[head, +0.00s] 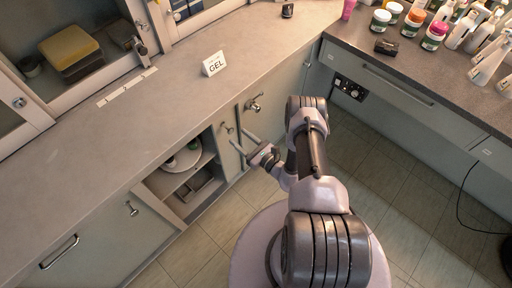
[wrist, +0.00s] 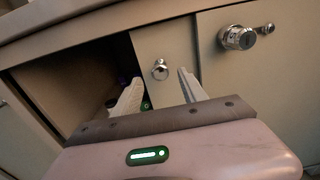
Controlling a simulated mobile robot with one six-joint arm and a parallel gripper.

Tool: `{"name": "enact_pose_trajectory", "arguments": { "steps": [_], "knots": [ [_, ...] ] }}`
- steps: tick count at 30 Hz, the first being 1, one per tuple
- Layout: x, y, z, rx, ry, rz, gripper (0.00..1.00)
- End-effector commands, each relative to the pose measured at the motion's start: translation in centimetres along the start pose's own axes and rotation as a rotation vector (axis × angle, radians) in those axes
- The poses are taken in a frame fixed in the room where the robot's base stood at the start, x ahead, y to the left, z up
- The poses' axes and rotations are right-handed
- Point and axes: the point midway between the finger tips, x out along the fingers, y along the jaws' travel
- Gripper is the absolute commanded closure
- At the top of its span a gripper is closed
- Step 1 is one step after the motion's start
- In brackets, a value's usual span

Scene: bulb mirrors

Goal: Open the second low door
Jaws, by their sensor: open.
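The low cabinet front runs under the long counter. A narrow low door with a small round metal knob (head: 228,128) stands just right of an open compartment (head: 190,172). In the wrist view this knob (wrist: 160,70) appears between my fingers, ahead of them. My gripper (head: 243,141) is open and empty in front of the narrow door; its two pale fingers (wrist: 158,80) point at the door. A wider door to the right bears a larger metal knob (head: 254,102), also in the wrist view (wrist: 238,38). Both doors look shut. I cannot tell which door counts as second.
The open compartment holds plates (head: 183,160) on a shelf. Further left are a door with a small knob (head: 132,208) and a front with a bar handle (head: 58,252). A GEL sign (head: 214,64) stands on the counter. Bottles crowd the right counter.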

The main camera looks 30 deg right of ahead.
Motion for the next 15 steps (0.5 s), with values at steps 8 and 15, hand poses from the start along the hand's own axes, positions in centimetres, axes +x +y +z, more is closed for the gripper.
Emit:
{"name": "enact_pose_trajectory", "arguments": {
  "steps": [8,15],
  "knots": [
    [-8.5,-0.1,0.3,0.002,0.001,-0.006,0.50],
    [-11.4,0.0,0.1,-0.001,0.000,0.000,0.50]
  ]
}}
